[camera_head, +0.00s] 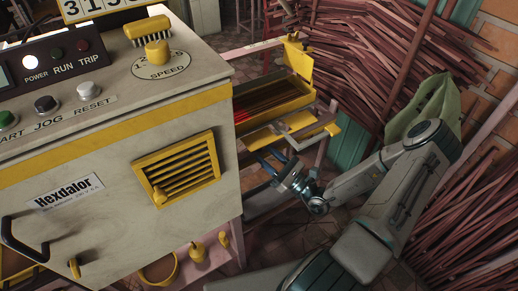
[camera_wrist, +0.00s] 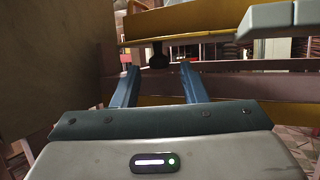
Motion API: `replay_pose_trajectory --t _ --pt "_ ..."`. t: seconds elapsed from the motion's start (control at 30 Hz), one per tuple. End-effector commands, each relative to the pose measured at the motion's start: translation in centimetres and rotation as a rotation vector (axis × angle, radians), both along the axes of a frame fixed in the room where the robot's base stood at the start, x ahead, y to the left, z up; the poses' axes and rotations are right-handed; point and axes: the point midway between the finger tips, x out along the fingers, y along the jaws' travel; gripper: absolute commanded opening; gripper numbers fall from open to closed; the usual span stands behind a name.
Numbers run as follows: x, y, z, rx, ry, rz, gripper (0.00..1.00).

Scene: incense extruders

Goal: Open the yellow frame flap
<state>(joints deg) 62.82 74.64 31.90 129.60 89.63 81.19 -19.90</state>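A yellow-framed louvred panel (camera_head: 178,168) with a small yellow knob (camera_head: 160,196) is set in the side of the pale machine and looks closed. A yellow tray-like part (camera_head: 275,100) stands right of the machine, with an upright yellow plate (camera_head: 298,60) at its back and a lower yellow piece (camera_head: 278,130) in front. I cannot tell which of these is the flap. My gripper (camera_head: 272,163) is below that lower piece. In the wrist view its blue fingers (camera_wrist: 160,85) are apart with nothing between them. A dark knob (camera_wrist: 158,58) hangs beyond them, under a yellow edge (camera_wrist: 185,22).
The machine body (camera_head: 110,190) is close at left, its side wall (camera_wrist: 55,70) filling the left of the wrist view. Bundles of reddish sticks (camera_head: 390,50) lie behind and at right. A green sack (camera_head: 440,100) stands behind my arm. A pink stand (camera_head: 205,262) holds yellow parts below.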

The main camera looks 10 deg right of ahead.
Motion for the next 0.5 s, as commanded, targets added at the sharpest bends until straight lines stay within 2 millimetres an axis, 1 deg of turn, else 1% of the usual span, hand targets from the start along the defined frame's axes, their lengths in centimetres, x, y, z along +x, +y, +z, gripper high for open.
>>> replay_pose_trajectory --t 0.03,0.2,0.33,0.5 --pt "0.6 0.7 0.3 -0.001 -0.002 0.004 0.39" --pt "2.2 2.0 1.2 -0.001 -0.001 0.003 0.39" --pt "2.7 2.4 1.5 -0.001 0.000 0.002 0.39" --pt "2.9 2.5 1.6 -0.001 0.001 0.001 0.39"
